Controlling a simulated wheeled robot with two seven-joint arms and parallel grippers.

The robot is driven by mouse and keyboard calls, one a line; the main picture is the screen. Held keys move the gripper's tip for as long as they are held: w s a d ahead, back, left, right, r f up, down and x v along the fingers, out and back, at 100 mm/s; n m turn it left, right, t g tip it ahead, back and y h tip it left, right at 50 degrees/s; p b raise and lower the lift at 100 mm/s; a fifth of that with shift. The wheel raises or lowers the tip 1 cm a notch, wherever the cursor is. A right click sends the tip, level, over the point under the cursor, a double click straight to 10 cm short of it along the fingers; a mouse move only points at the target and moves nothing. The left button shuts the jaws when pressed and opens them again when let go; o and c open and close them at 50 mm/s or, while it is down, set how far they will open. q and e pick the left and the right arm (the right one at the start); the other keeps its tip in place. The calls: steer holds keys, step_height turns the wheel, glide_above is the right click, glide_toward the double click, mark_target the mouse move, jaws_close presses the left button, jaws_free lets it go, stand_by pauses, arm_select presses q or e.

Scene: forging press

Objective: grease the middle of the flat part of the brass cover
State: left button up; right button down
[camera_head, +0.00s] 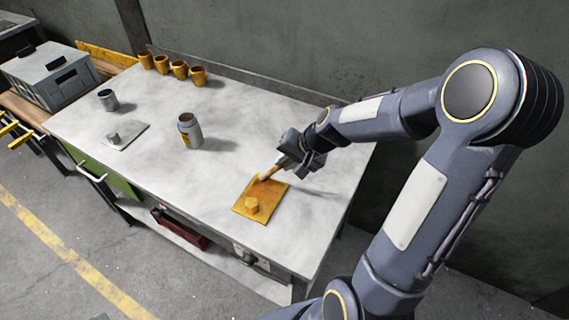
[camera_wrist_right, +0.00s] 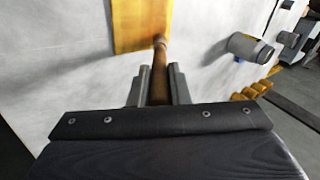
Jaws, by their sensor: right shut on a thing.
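My right gripper (camera_head: 288,158) is shut on the wooden handle of a brush (camera_head: 269,174), which tilts down toward the cover. The brush end is over the back part of the plate; I cannot tell if it touches. In the right wrist view the brush (camera_wrist_right: 160,72) runs between the fingers to the edge of the brass cover (camera_wrist_right: 138,28). The bristles are hard to make out. My left gripper is out of view.
A grey can with a yellow label (camera_head: 190,134) stands left of the cover. A grey cup (camera_head: 108,101) and a grey plate with a knob (camera_head: 122,137) are farther left. Several yellow cups (camera_head: 179,69) line the back edge. The table (camera_head: 150,185) is clear around the brass cover.

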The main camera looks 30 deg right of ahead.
steer(key=shift+s+a, duration=0.1)
steer(key=shift+s+a, duration=0.15)
steer(key=shift+a, duration=0.15)
stand_by(0.5)
steer(key=shift+r, duration=0.1)
step_height(320, 180, up, 3)
steer(key=shift+p, duration=1.15)
